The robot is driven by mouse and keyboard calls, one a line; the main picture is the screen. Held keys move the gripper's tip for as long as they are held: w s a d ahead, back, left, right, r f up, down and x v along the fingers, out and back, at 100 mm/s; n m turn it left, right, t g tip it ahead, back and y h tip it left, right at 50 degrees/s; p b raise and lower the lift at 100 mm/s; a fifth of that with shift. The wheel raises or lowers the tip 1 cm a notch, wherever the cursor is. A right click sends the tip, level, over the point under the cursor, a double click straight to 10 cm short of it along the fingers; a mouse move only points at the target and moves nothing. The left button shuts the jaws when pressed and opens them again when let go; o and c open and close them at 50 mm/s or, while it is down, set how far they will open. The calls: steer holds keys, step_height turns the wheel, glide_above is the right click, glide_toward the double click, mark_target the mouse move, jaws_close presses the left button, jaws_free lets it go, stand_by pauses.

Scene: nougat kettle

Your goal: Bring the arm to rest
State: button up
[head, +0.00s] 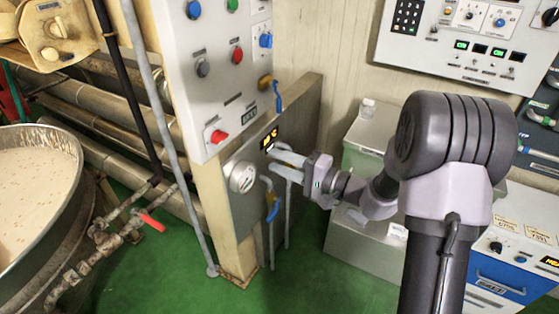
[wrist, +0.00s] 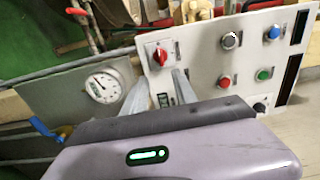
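My arm (head: 440,190) reaches from the right toward the grey control cabinet (head: 200,110). My gripper (head: 272,157) is in front of the lower panel, by its yellow-lit display and to the right of the round gauge (head: 242,177). In the wrist view its two fingers (wrist: 160,88) stand apart with nothing between them, so it is open and empty. Beyond them are the panel's red switch (wrist: 158,54) and the white gauge (wrist: 103,86). I cannot tell whether a fingertip touches the panel.
A kettle of pale nougat (head: 30,190) stands at the left, with pipes and a red-handled valve (head: 152,222) beside it. Blue-handled valves (head: 272,207) and thin pipes are close to my gripper. Grey boxes (head: 365,250) stand behind my arm. Green floor (head: 150,285) is open in front.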

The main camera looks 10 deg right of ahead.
steer(key=s+a+r+n+g+h, duration=0.2)
steer(key=s+a+g, duration=0.25)
steer(key=s, duration=0.65)
steer(key=s+a+r+n+g+h, duration=0.25)
steer(key=s+a+g, duration=0.2)
steer(key=s, duration=0.65)
steer(key=s+d+m+t+h, duration=0.1)
steer(key=s+d+t+h, duration=0.2)
steer(key=s+d+h, duration=0.4)
steer(key=d, duration=0.3)
steer(key=shift+s+d+r+t+h, duration=0.3)
steer(key=shift+s+r+t+h, duration=0.05)
steer(key=shift+r+t, duration=0.05)
steer(key=shift+m, duration=0.25)
